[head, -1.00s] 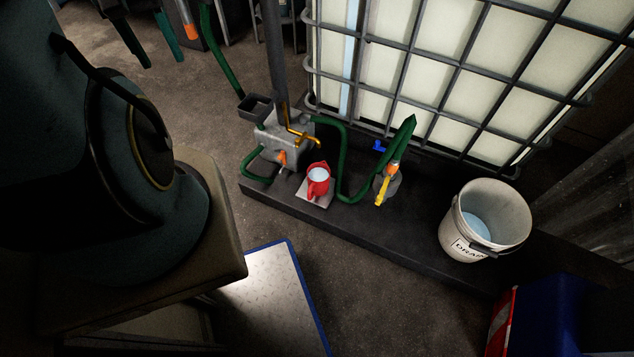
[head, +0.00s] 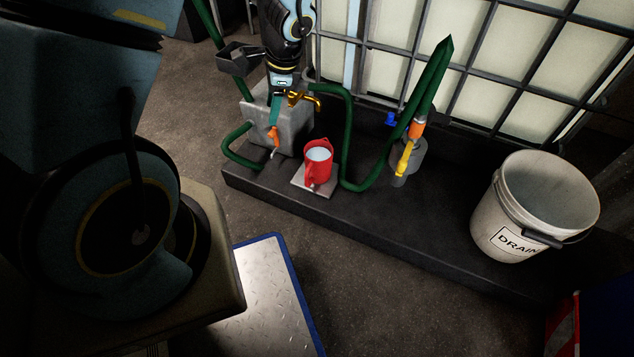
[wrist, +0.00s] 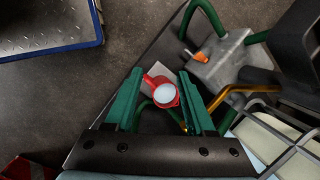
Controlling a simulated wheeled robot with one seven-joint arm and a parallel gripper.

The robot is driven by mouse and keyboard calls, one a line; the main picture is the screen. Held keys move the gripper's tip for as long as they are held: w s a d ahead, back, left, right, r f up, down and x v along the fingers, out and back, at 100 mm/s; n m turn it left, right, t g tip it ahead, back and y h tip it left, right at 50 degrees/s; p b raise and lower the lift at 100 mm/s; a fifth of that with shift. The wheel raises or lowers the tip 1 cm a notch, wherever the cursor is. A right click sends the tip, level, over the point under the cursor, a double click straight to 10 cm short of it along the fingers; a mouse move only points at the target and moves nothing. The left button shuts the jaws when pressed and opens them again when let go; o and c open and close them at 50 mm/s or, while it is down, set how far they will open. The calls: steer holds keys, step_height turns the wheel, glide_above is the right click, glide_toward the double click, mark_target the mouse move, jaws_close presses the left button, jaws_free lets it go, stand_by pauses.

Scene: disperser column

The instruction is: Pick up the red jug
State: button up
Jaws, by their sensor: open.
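The red jug (head: 317,166) stands upright on a small grey plate (head: 322,190) on the dark ledge. Its top shows a pale, whitish-blue surface. My gripper (head: 274,110) is at the upper left of the jug in the head view, in front of the grey block, with only part of its green fingers showing. In the wrist view, my gripper (wrist: 161,75) has its two green fingers spread apart and empty. The jug (wrist: 165,97) shows in the gap between them, apparently beyond the fingertips, with its handle toward the upper left.
A brass tap (head: 308,100) is close to my gripper, above the jug. A grey block (head: 292,130) with an orange-handled valve (head: 272,138) stands left of the jug. A green hose (head: 346,140) runs close on its right. A white bucket (head: 497,222) stands farther right.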

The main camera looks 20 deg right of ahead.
steer(key=s+d+f+m+t+b, duration=0.15)
steer(key=d+f+m+b, duration=0.35)
steer(key=f, duration=0.6)
steer(key=s+d+f+m+b, duration=0.35)
steer(key=d+f+b, duration=0.2)
steer(key=f, duration=0.65)
steer(key=m+b, duration=0.1)
steer(key=b, duration=0.2)
glide_above(307, 186)
steer(key=s+d, duration=0.1)
steer(key=d, duration=0.1)
step_height(307, 186, down, 4)
steer(key=f, duration=0.1)
steer(key=b+x, duration=0.1)
steer(key=x, duration=0.1)
steer(key=a+b+x, duration=0.1)
steer(key=b+x, duration=0.1)
steer(key=x, duration=0.1)
steer(key=shift+r, duration=0.1)
jaws_close()
steer(key=shift+r, duration=0.1)
